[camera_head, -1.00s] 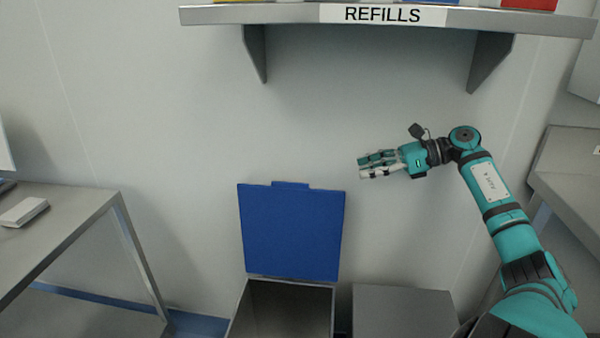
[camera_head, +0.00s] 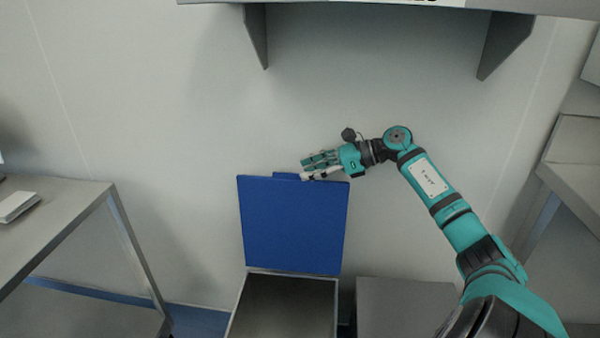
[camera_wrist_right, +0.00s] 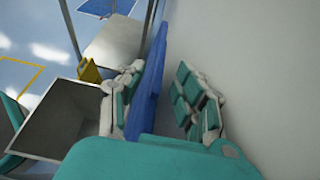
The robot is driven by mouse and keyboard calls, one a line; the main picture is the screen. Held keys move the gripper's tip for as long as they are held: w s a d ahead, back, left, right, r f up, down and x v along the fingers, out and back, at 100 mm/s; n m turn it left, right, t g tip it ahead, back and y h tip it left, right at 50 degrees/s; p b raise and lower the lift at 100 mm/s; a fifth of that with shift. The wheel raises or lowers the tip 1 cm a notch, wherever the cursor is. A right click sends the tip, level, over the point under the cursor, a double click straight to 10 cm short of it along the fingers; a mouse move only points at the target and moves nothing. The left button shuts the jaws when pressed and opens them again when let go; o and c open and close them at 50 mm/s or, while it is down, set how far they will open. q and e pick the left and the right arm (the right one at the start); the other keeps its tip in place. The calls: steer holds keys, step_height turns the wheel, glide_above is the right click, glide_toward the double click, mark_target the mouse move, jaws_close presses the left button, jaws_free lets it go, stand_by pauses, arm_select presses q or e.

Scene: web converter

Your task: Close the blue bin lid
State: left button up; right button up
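The blue lid (camera_head: 292,228) stands upright, hinged at the back of an open grey bin (camera_head: 288,300). My right gripper (camera_head: 304,169) is at the lid's top edge, near the tab and the right corner. In the right wrist view the lid (camera_wrist_right: 152,85) shows edge-on between the two sets of fingers, which are apart on either side of it. I cannot tell whether either side touches the lid. The open bin also shows in the wrist view (camera_wrist_right: 62,115). My left gripper is not in view.
A grey closed box (camera_head: 405,305) stands right of the bin. A metal table (camera_head: 60,215) is at the left and another surface (camera_head: 575,150) at the right. A wall shelf (camera_head: 350,10) hangs above. The wall behind the lid is bare.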

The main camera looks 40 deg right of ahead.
mark_target(297, 174)
steer(key=shift+x, duration=1.55)
jaws_close()
